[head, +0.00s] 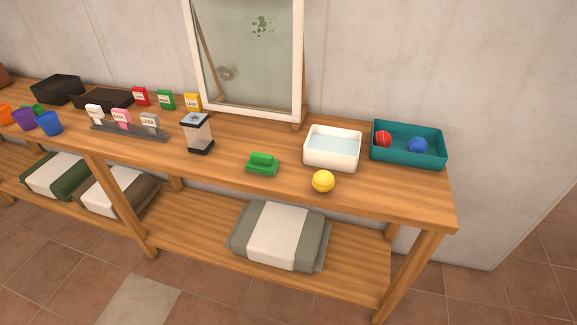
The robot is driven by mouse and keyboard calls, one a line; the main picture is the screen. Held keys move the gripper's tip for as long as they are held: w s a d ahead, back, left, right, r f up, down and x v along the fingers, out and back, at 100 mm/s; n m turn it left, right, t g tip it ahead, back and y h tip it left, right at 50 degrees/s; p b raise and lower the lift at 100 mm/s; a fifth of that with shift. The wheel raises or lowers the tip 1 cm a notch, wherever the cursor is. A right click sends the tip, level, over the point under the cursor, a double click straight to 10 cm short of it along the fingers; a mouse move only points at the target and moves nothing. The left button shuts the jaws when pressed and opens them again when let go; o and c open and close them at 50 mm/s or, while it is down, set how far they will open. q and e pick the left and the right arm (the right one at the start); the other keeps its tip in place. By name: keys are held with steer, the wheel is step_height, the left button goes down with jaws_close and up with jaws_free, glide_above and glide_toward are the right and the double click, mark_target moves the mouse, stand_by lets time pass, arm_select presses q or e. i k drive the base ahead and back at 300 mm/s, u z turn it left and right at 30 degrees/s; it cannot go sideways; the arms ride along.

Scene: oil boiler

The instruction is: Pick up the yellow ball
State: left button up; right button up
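The yellow ball (323,181) rests on the wooden table top (390,193) near its front edge, toward the right end. It stands just in front of a white basin (333,149) and to the right of a green block-like item (262,164). Nothing covers the ball. Neither of my grippers shows in the head view.
A teal bin (408,145) at the back right holds a red ball (383,139) and a blue ball (418,146). Folded cloths (279,236) lie on the lower shelf.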

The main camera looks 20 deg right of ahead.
mark_target(323, 182)
steer(key=z, duration=0.35)
steer(key=i, duration=0.85)
steer(key=z, duration=0.7)
